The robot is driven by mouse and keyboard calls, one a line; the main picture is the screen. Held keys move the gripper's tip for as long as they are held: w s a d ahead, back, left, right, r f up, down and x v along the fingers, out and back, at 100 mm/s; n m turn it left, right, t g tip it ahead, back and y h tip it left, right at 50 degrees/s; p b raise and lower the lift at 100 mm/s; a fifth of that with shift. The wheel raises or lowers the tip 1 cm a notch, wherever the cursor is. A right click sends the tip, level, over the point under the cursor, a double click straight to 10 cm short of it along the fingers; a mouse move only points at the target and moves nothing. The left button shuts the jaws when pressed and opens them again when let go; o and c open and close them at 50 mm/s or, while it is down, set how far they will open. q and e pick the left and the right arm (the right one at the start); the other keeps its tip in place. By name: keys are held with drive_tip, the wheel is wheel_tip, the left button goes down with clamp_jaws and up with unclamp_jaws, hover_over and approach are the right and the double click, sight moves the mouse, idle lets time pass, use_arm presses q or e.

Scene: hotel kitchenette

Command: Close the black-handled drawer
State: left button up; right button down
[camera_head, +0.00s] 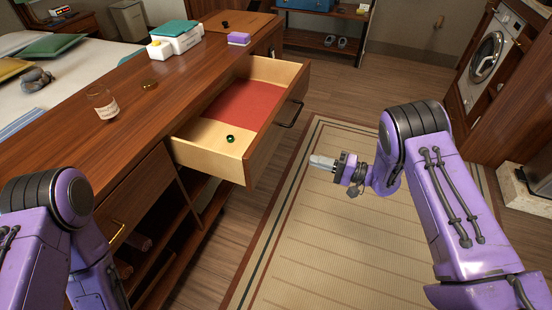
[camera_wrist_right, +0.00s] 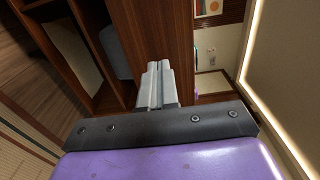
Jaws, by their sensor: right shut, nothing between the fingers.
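The black-handled drawer (camera_head: 258,147) stands pulled out of the wooden counter in the head view. It has pale wood sides, a red patch on its floor and a small dark green item (camera_head: 230,138) inside. Its black handle (camera_head: 291,114) is on the front panel, facing right. My right gripper (camera_head: 317,162) is shut and empty, to the right of the drawer front and apart from it. Its closed fingers also show in the right wrist view (camera_wrist_right: 157,84), with the drawer not recognisable there. My left arm is at the lower left, and its gripper is out of view.
The wooden counter (camera_head: 140,90) holds a glass jar (camera_head: 102,103), a round lid, a white box with a teal top (camera_head: 175,38) and a purple-and-white block. A second drawer with a brass handle (camera_head: 117,236) sits nearer. A striped rug (camera_head: 330,240) covers open floor. A washing machine (camera_head: 488,60) stands far right.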

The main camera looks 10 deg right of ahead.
sight(266, 147)
drive_tip(key=x, duration=1.3)
drive_tip(key=shift+w+a+p, duration=0.1)
drive_tip(key=shift+a+p, duration=0.1)
drive_tip(key=shift+p, duration=0.15)
drive_tip(key=shift+w+a, duration=0.1)
drive_tip(key=shift+a, duration=0.05)
